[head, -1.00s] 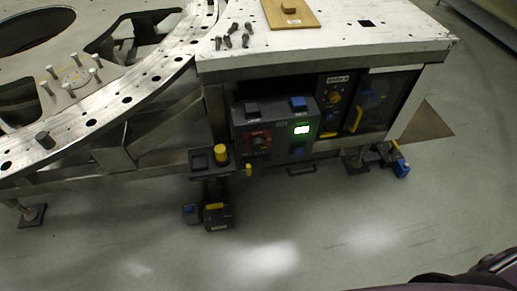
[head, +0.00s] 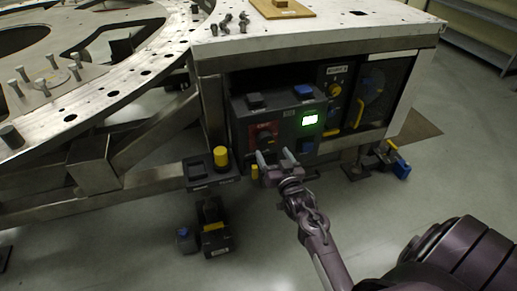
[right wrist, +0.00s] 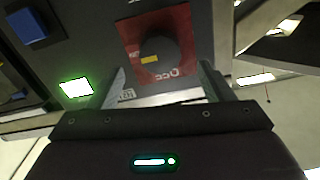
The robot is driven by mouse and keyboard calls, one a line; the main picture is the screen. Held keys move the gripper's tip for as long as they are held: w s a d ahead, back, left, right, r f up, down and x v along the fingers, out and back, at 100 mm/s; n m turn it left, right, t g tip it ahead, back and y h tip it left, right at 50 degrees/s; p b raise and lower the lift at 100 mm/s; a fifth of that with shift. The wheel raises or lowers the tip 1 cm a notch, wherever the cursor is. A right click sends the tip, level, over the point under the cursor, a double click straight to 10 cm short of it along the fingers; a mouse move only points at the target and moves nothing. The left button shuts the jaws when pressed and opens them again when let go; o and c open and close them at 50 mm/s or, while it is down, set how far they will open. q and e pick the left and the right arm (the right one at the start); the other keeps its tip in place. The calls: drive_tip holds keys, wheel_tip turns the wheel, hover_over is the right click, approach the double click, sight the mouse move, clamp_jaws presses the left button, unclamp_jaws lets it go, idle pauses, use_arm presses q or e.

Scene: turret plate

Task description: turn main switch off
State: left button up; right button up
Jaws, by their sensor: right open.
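The main switch is a dark round knob with a yellow mark on a red plate (head: 264,132), on the front of a dark grey control box (head: 281,117). In the right wrist view the knob (right wrist: 157,58) sits upside down, between and beyond the fingertips; its yellow mark lies roughly level across the picture. My right gripper (head: 275,157) is open and empty, just in front of and below the switch. Its two fingers (right wrist: 160,78) stand on either side of the knob's lower part in the picture; I cannot tell whether they touch it. My left gripper is out of view.
A lit green display (head: 310,120) and blue buttons (head: 303,92) are on the same box. A yellow-topped button (head: 221,157) stands on a bracket to the left. A second panel with yellow handles (head: 360,112) is to the right. The metal tabletop (head: 330,35) overhangs the box.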

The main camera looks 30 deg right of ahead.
sight(267, 143)
drive_tip(key=b+x, duration=0.1)
drive_tip(key=x, duration=0.5)
drive_tip(key=shift+w+d, duration=0.1)
drive_tip(key=shift+w, duration=0.1)
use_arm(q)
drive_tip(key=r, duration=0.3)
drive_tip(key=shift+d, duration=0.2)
use_arm(e)
drive_tip(key=c, duration=1)
